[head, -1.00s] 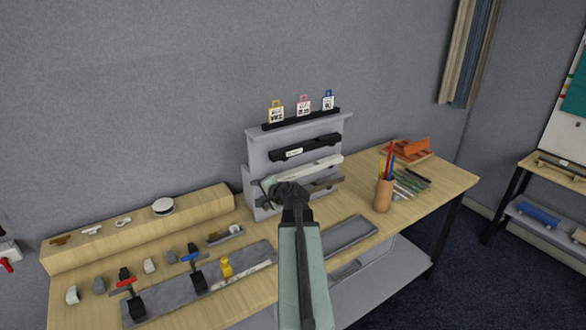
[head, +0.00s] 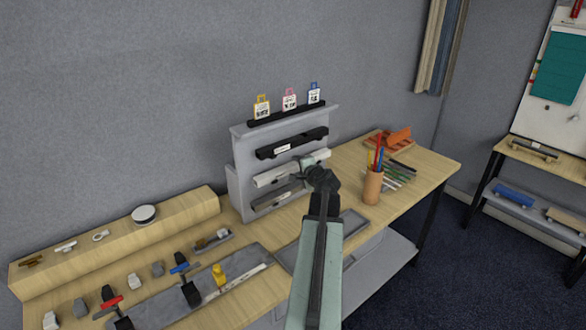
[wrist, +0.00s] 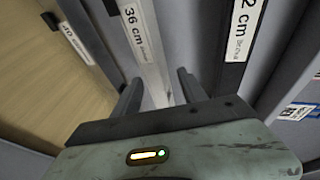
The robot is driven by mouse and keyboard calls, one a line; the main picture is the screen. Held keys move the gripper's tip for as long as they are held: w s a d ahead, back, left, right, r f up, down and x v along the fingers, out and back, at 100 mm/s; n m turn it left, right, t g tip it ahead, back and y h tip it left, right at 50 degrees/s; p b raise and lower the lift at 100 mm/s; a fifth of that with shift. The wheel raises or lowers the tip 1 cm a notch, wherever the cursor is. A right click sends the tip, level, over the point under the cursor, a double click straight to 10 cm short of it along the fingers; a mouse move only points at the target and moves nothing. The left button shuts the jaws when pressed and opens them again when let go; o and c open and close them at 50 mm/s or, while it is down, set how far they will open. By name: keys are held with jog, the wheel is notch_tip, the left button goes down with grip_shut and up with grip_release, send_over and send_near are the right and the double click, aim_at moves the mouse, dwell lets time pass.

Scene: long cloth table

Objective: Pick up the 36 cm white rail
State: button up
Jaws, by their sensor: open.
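The white rail (head: 272,177) rests in the middle level of a grey rack on the table in the head view. In the wrist view the white rail (wrist: 146,45) shows its "36 cm" label and runs between my two fingers. My gripper (head: 312,162) is at the right part of the rail in the head view. In the wrist view my gripper (wrist: 158,88) is open, with one finger on each side of the rail. I cannot tell how deep the fingers reach or whether they touch it.
A black rail (head: 290,143) sits above the white one and a grey rail (head: 270,198) below it. The rack (head: 240,160) carries several small tags on top. A pencil cup (head: 372,186) stands to the right. Clamps and small parts lie at the left.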

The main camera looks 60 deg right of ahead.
aim_at(296, 165)
jog(key=b+x, duration=0.1)
jog(key=x, duration=0.3)
jog(key=shift+r, duration=0.1)
jog(key=shift+a, duration=0.1)
grip_shut()
